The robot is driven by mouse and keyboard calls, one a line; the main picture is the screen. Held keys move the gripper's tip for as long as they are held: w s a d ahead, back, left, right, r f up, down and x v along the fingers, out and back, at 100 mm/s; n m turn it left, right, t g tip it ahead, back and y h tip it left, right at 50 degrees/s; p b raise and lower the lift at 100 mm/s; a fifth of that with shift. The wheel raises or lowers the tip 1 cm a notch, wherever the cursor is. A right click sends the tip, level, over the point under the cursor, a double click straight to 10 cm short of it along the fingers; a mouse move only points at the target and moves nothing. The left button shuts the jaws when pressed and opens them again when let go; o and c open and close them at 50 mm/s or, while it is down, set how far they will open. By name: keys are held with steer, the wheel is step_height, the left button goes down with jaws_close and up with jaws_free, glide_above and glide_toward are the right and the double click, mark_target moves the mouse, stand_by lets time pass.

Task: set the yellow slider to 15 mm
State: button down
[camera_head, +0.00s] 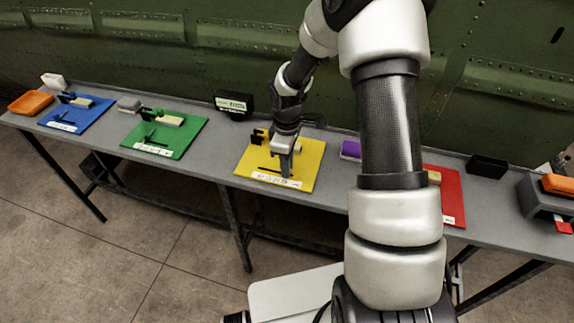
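The yellow board (312,162) lies on the grey bench near its middle. A white scale strip (262,177) with markings too small to read runs along its front edge. A dark slot (268,169) lies just behind the strip. My gripper (286,172) points down over the board, at the right part of the slot. Its fingertips are at or near the board surface. The slider's knob is not clearly visible and may be hidden by my fingers. I cannot tell whether the fingers are open or shut, or touching it.
A black block (257,137) stands on the yellow board left of my gripper. A green board (185,134) and a blue board (90,112) lie to the left. A red board (452,195), a purple block (350,150) and a black bin (487,166) lie right. The green fuselage wall (150,50) stands behind.

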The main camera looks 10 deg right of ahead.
mark_target(271, 171)
steer(key=shift+w+a+b, duration=0.15)
steer(key=shift+w+a, duration=0.25)
steer(key=shift+a, duration=0.3)
steer(key=shift+w+a+b, duration=0.15)
steer(key=shift+w+a, duration=0.3)
steer(key=shift+a, duration=0.3)
steer(key=shift+w+a+b, duration=0.15)
steer(key=shift+w+a, duration=0.25)
steer(key=shift+a, duration=0.3)
steer(key=c, duration=1.7)
jaws_free()
steer(key=shift+r, duration=0.1)
step_height(271, 171, up, 17)
steer(key=shift+r+p, duration=0.15)
steer(key=shift+p, duration=0.15)
